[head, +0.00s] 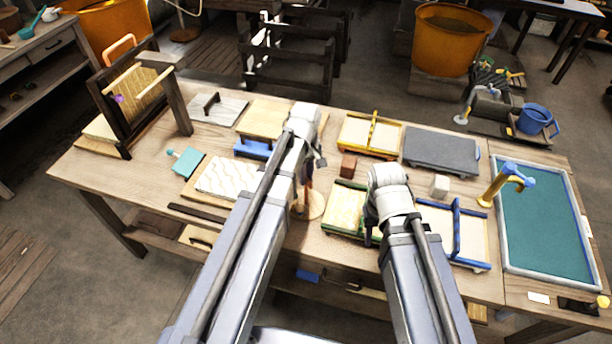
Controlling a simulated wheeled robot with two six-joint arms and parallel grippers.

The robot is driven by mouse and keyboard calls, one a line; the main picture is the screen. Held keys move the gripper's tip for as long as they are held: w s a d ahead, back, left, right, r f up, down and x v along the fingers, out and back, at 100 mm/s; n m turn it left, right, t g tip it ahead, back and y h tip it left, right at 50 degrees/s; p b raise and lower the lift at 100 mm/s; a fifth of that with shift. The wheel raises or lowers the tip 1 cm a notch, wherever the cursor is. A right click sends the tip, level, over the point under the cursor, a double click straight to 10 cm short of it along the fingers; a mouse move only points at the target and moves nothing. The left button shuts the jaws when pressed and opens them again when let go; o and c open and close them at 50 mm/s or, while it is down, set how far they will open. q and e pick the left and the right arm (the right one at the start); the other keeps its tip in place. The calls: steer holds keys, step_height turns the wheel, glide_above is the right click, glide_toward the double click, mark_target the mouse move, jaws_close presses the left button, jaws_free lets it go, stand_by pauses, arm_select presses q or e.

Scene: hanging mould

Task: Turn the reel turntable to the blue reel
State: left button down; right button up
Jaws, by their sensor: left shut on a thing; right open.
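A small round wooden turntable (314,207) stands on the bench, partly hidden behind my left arm. Something upright and orange-brown (308,184) shows above it, but I cannot make out a blue reel. My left gripper (317,162) is at the turntable, its fingers pointing down and mostly hidden by its own wrist. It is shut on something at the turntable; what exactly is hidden. My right gripper (371,222) is open over the right edge of a green-framed mould, apart from the turntable and largely covered by its own arm.
The green-framed mould (343,209), a brown block (348,166) and a blue-framed mould (468,238) lie right of the turntable. A white wavy sheet (230,177) lies left. A blue-handled tap (507,180) stands beside a teal basin (540,225). Bare bench shows at the front left.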

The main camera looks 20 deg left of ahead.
arm_select(q)
steer(key=m, duration=0.4)
steer(key=shift+m, duration=2.9)
steer(key=c, duration=0.9)
jaws_free()
steer(key=shift+r, duration=0.1)
